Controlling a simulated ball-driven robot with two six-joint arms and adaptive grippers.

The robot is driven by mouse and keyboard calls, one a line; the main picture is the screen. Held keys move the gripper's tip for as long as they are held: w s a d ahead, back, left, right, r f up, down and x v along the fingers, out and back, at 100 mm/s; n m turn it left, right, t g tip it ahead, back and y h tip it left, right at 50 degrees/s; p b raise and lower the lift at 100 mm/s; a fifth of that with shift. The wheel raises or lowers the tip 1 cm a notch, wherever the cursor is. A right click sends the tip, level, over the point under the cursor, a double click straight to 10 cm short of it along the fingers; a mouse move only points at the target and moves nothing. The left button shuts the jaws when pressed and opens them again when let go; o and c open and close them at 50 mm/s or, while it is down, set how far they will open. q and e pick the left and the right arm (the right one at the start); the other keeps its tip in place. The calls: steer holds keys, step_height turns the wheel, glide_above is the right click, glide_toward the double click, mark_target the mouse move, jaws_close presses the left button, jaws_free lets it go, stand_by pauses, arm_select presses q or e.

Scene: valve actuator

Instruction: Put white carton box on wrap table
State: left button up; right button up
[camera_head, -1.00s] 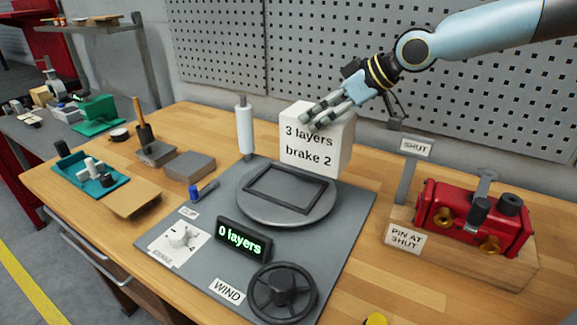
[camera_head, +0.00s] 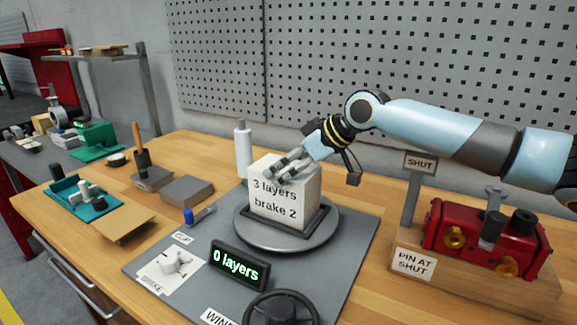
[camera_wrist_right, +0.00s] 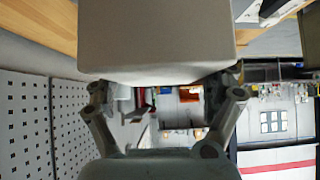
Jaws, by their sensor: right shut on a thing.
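The white carton box (camera_head: 279,203), marked "3 layers brake 2", stands upright over the round grey wrap table (camera_head: 247,232), within the dark square frame (camera_head: 318,219) on it. I cannot tell whether its base touches the table. My right gripper (camera_head: 284,168) is shut on the top of the box, coming in from the upper right. In the right wrist view the box (camera_wrist_right: 155,40) fills the top middle between the two fingers (camera_wrist_right: 163,88). My left gripper is not in view.
A display (camera_head: 240,264) reading "0 layers" and a dark handwheel (camera_head: 281,308) stand in front of the table. A white film roll (camera_head: 243,150) stands behind it. A red valve actuator (camera_head: 480,240) on a wooden block is at right, beside a "SHUT" sign post (camera_head: 412,195).

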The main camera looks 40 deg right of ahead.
mark_target(312, 173)
steer(key=o, duration=1.5)
steer(key=shift+f, duration=0.1)
steer(key=shift+s+d+r, duration=0.15)
steer(key=shift+s+r, duration=0.15)
steer(key=p+v, duration=0.2)
steer(key=v, duration=0.4)
steer(key=shift+s+r, duration=0.2)
steer(key=shift+r, duration=0.05)
steer(key=p+v, duration=0.4)
steer(key=p, duration=0.2)
steer(key=shift+s+r+p, duration=0.2)
steer(key=shift+r+p, duration=0.05)
steer(key=shift+p, duration=0.1)
